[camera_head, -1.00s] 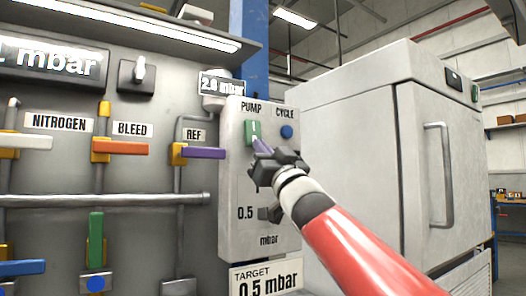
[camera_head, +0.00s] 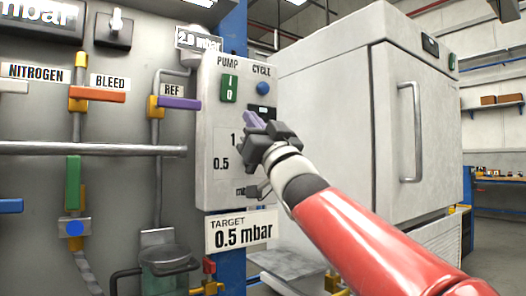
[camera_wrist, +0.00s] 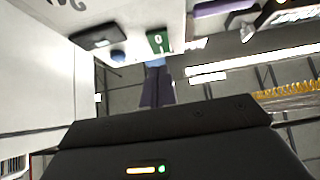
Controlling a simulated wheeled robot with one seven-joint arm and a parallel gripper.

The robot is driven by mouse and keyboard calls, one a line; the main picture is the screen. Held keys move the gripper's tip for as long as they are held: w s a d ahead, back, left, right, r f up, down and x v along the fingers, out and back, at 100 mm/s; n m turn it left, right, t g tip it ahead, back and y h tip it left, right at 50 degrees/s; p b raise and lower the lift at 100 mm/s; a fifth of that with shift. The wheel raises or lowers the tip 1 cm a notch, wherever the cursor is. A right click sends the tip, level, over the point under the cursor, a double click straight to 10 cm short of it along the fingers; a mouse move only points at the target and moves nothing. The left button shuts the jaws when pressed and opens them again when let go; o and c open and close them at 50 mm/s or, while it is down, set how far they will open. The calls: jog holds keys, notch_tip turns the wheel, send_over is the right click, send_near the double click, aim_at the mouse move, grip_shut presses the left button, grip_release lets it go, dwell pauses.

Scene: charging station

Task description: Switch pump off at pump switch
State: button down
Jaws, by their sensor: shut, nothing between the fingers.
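The pump switch (camera_head: 229,88) is a green rocker marked I above 0, under the PUMP label on a grey control box (camera_head: 207,135). It also shows in the wrist view (camera_wrist: 158,41). My gripper (camera_head: 252,119) is shut and empty, with its purple fingertips together. In the head view the tips are below and right of the switch, apart from it in the picture. In the wrist view the fingers (camera_wrist: 155,66) point towards the switch. I cannot tell the exact gap to the panel. My gripper covers part of the box's lower dial.
A blue CYCLE button (camera_head: 263,88) is right of the switch, with a small black display (camera_head: 262,112) below it. Coloured valve handles and pipes fill the left wall, including a purple REF handle (camera_head: 179,103). A large white cabinet (camera_head: 330,110) stands on the right.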

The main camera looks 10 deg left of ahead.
jog(key=v, duration=0.2)
jog(key=b+v, duration=0.1)
jog(key=v, duration=0.1)
jog(key=shift+w+a+f, duration=0.15)
jog(key=shift+a+f, duration=0.05)
jog(key=shift+f, duration=0.15)
jog(key=shift+d, duration=0.1)
jog(key=s+d+f+m+g+h+p, duration=0.1)
jog(key=d+f+m+h+p, duration=0.2)
jog(key=d+f+m+h, duration=1.05)
jog(key=s+d+f+n+g+h, duration=0.1)
jog(key=s+d+f, duration=0.4)
jog(key=f, duration=0.6)
jog(key=s+d+f+n+g+h+p, duration=0.1)
jog(key=s+d+f+g+h, duration=0.2)
jog(key=s+d+f+g, duration=0.3)
jog(key=s+d+f+n+g+h+p, duration=0.1)
jog(key=s+d+f, duration=0.4)
jog(key=s+f, duration=0.6)
notch_tip(320, 180, down, 5)
jog(key=shift+d+g+h, duration=0.4)
jog(key=shift+g+h, duration=0.45)
jog(key=shift+g, duration=0.35)
jog(key=shift+n, duration=0.25)
